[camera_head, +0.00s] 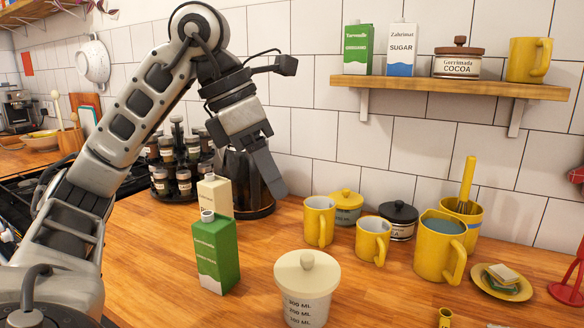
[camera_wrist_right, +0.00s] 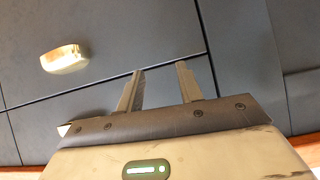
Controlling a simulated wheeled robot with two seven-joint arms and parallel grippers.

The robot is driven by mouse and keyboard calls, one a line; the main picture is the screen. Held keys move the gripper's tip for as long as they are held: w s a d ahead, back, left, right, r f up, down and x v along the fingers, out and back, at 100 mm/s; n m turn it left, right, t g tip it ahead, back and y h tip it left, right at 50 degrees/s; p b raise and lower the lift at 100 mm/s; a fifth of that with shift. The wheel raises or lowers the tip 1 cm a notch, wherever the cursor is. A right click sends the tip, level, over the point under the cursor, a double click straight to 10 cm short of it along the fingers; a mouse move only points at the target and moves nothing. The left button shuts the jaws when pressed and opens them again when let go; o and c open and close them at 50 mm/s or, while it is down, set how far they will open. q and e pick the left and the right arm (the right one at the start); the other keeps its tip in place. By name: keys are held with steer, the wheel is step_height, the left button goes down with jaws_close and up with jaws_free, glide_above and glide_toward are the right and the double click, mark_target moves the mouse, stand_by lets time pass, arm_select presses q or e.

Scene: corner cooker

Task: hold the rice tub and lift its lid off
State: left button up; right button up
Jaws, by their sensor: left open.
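A white tub (camera_head: 306,309) with dark measuring marks stands upright on the wooden counter at the front middle of the head view. Its cream lid (camera_head: 307,272) with a round knob sits on top. No word for rice is readable on it. My left gripper (camera_head: 268,178) hangs above the counter, behind and left of the tub, apart from it. It is open and holds nothing that I can see. My right gripper (camera_wrist_right: 158,84) shows only in the right wrist view, with its two fingers apart and nothing between them.
A green carton (camera_head: 216,255) and a cream carton stand left of the tub. Yellow mugs (camera_head: 319,221), lidded jars and a yellow jug (camera_head: 438,250) stand behind and right. The right wrist view shows dark panels (camera_wrist_right: 100,35) with a pale knob (camera_wrist_right: 65,59).

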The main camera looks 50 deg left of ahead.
arm_select(q)
steer(key=b, duration=0.5)
glide_toward(307, 257)
steer(key=x, duration=0.7)
steer(key=shift+f, duration=0.15)
steer(key=shift+w+d+f, duration=0.2)
steer(key=shift+w+f, duration=0.1)
steer(key=shift+f, duration=0.35)
arm_select(e)
steer(key=shift+a+f+m, duration=0.2)
steer(key=shift+a+f, duration=0.05)
steer(key=shift+f, duration=0.2)
steer(key=shift+a+f+m, duration=0.2)
steer(key=shift+f, duration=0.25)
arm_select(q)
jaws_close()
